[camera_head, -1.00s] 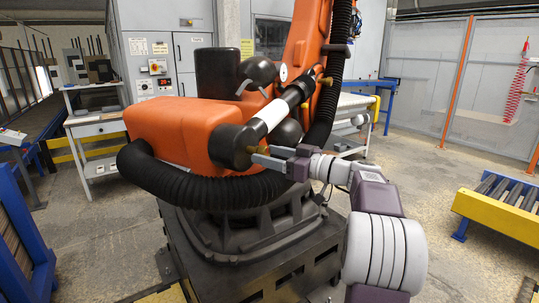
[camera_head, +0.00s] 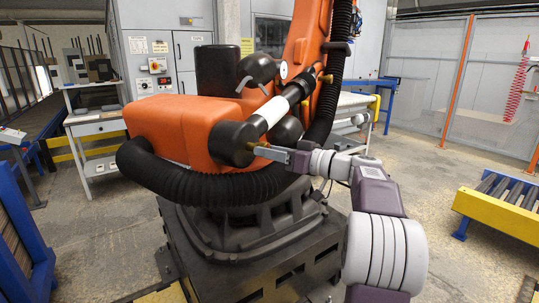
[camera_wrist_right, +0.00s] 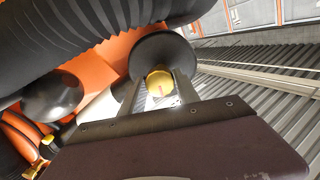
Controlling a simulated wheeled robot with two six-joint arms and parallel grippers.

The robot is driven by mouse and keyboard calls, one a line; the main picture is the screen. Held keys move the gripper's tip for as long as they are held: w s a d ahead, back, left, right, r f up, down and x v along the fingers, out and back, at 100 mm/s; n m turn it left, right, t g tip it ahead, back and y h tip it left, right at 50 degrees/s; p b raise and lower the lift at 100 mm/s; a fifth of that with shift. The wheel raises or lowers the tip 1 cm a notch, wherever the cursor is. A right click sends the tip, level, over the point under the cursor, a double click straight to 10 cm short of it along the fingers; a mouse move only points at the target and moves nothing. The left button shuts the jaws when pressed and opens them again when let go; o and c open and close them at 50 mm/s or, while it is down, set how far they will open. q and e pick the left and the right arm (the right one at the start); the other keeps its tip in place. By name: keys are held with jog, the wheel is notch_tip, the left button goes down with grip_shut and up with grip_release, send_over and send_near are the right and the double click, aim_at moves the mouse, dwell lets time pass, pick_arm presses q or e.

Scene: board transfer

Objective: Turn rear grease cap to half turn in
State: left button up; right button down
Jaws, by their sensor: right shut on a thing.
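The rear grease cap (camera_head: 250,147) is a small brass-yellow knob on the end of a black cylinder (camera_head: 231,145) beside the orange housing. My right gripper (camera_head: 257,149) reaches it from the right and is shut on it; in the head view the fingers partly hide the cap. In the right wrist view the cap (camera_wrist_right: 160,83) shows as a yellow disc with a small reddish mark, between the two fingertips (camera_wrist_right: 159,88). Another brass cap (camera_head: 327,79) sits higher up by the orange arm. My left gripper is not in view.
A thick black ribbed hose (camera_head: 205,188) curves just below the cylinder, close to my right gripper. The machine stands on a dark base (camera_head: 250,262). A yellow roller conveyor (camera_head: 505,205) is at the right. Open concrete floor lies between.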

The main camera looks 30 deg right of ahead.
jog(key=shift+d+r+m+g+y+p, duration=0.1)
jog(key=shift+m+g+y+p, duration=0.3)
jog(key=shift+m+p, duration=6.5)
jog(key=shift+m+g+y+p, duration=0.1)
jog(key=shift+m+y+p, duration=0.5)
jog(key=shift+m+p, duration=6.25)
jog(key=m+b, duration=0.4)
jog(key=shift+m, duration=0.25)
jog(key=c, duration=0.9)
grip_release()
